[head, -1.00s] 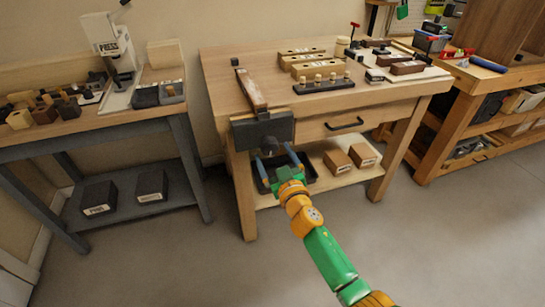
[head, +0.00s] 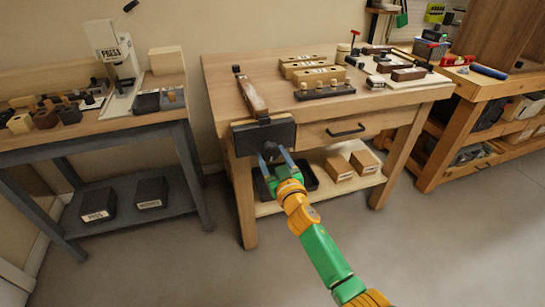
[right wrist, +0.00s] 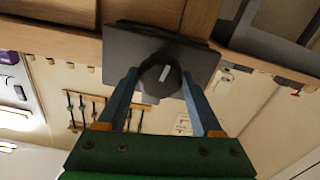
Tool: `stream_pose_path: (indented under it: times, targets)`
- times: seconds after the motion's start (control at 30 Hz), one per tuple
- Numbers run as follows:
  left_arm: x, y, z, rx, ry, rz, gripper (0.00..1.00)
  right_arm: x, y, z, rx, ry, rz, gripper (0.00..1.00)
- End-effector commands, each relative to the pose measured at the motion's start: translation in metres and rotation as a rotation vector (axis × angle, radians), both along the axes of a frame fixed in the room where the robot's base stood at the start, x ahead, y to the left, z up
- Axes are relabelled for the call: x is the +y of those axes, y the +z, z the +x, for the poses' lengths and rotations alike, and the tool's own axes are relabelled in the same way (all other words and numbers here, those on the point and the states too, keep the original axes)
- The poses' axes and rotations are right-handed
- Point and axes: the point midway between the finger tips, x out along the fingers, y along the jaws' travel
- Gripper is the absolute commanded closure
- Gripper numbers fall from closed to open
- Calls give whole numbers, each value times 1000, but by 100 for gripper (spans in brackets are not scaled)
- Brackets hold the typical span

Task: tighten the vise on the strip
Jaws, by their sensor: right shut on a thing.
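The vise (head: 264,136) is a dark block on the front left of the wooden bench. My right gripper (head: 275,157) is shut on the knob, one blue finger at each side. In the right wrist view the jaw (right wrist: 121,46) is behind the knob. My left gripper is not in view.
The bench top (head: 222,88) carries wooden blocks (head: 318,74) and a dark peg rack (head: 325,91). A drawer handle (head: 347,130) is right of the vise. A black tray (head: 308,177) and two boxes (head: 363,162) are on the shelf below. A grey side table stands at left.

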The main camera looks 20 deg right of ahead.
Motion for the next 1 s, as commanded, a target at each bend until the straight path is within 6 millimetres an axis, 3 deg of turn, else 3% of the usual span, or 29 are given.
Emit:
stream_pose_path:
  times: [1.0]
  targets:
    - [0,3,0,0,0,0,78,0,0,1,14,0,392,82]
